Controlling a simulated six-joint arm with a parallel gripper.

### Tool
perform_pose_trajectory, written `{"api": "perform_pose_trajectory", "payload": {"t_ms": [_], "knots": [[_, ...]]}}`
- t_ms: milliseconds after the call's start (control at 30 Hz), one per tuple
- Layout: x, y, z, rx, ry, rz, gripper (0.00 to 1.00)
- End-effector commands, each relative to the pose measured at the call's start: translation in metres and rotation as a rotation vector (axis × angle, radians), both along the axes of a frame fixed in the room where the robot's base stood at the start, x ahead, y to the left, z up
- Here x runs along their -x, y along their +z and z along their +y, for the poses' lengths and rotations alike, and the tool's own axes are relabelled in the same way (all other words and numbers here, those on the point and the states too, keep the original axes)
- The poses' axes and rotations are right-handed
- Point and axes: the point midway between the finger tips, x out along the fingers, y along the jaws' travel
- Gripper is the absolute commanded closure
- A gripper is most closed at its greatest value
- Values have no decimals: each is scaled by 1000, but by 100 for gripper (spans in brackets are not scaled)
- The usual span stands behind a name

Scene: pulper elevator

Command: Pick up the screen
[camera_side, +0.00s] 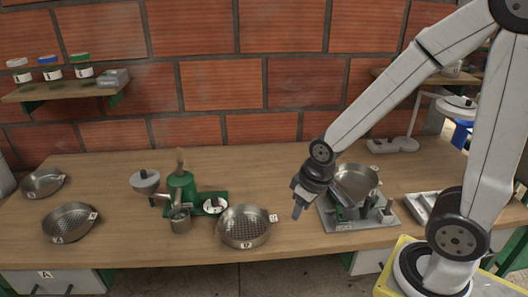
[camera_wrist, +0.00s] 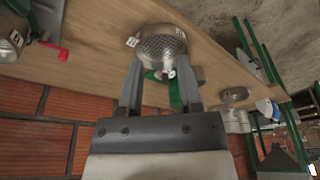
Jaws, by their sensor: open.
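The likely screen is a round metal pan with a perforated bottom (camera_side: 243,228), with a small white tag on its right rim. It sits on the wooden bench, near the front edge. It also shows in the wrist view as a perforated pan (camera_wrist: 160,45), beyond the fingertips. My gripper (camera_side: 299,209) is right of this pan in the side view, above the bench and apart from it. In the wrist view my gripper (camera_wrist: 159,80) has its two fingers spread with nothing held between them. Two similar tagged round pans (camera_side: 68,222) (camera_side: 42,182) lie at the left.
A green hand-cranked machine (camera_side: 182,186) with a metal cup (camera_side: 180,221) stands left of the pan. Right of my gripper, a metal bowl (camera_side: 356,180) sits on a grey platform (camera_side: 352,226). A brick wall (camera_side: 220,85) with a jar shelf (camera_side: 60,91) is behind.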

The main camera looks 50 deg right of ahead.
Motion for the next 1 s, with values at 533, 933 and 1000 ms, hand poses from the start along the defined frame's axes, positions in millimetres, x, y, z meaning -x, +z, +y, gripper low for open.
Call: {"api": "perform_pose_trajectory", "payload": {"t_ms": [533,933,1000], "knots": [[2,-5,-1,-23,-47,35,55],[18,-48,4,-264,-463,332,55],[19,-55,8,-328,-557,393,55]]}}
